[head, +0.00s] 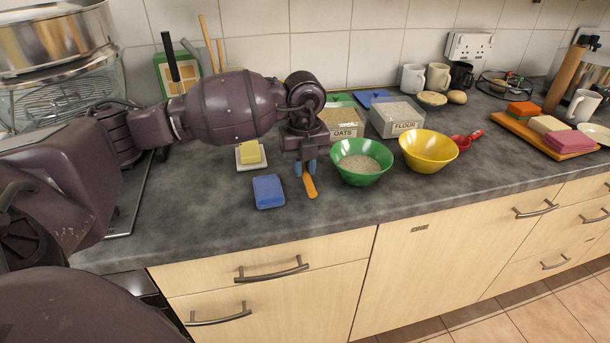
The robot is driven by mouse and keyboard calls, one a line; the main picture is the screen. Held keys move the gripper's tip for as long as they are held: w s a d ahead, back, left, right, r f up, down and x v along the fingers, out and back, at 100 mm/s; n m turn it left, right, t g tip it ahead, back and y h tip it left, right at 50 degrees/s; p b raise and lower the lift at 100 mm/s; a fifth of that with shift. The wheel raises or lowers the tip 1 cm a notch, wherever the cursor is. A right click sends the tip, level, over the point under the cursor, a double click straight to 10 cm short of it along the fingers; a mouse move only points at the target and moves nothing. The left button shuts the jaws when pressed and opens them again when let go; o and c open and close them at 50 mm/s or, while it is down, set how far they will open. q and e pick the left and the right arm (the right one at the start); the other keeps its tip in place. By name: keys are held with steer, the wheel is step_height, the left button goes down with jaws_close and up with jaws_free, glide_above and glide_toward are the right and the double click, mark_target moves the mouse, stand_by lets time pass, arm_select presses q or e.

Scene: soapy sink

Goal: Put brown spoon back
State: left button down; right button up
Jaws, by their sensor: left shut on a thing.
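My left gripper (306,169) points down over the counter, just left of the green bowl (362,178). Its blue fingertips are shut on the brown spoon (310,187). Only an orange-brown end of the spoon shows below the fingers; the rest is hidden by the gripper. I cannot tell whether this end touches the counter. My right gripper is not in view.
A blue block (268,192) lies close to the left. Butter on a white dish (250,153) sits behind it. A yellow bowl (428,150), a red scoop (466,140), and OATS (342,124) and FLOUR (398,118) boxes are to the right. The counter's front strip is clear.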

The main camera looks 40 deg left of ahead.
arm_select(q)
step_height(320, 180, down, 2)
steer(key=shift+f, duration=0.45)
steer(key=shift+r, duration=0.1)
steer(key=c, duration=1.1)
jaws_free()
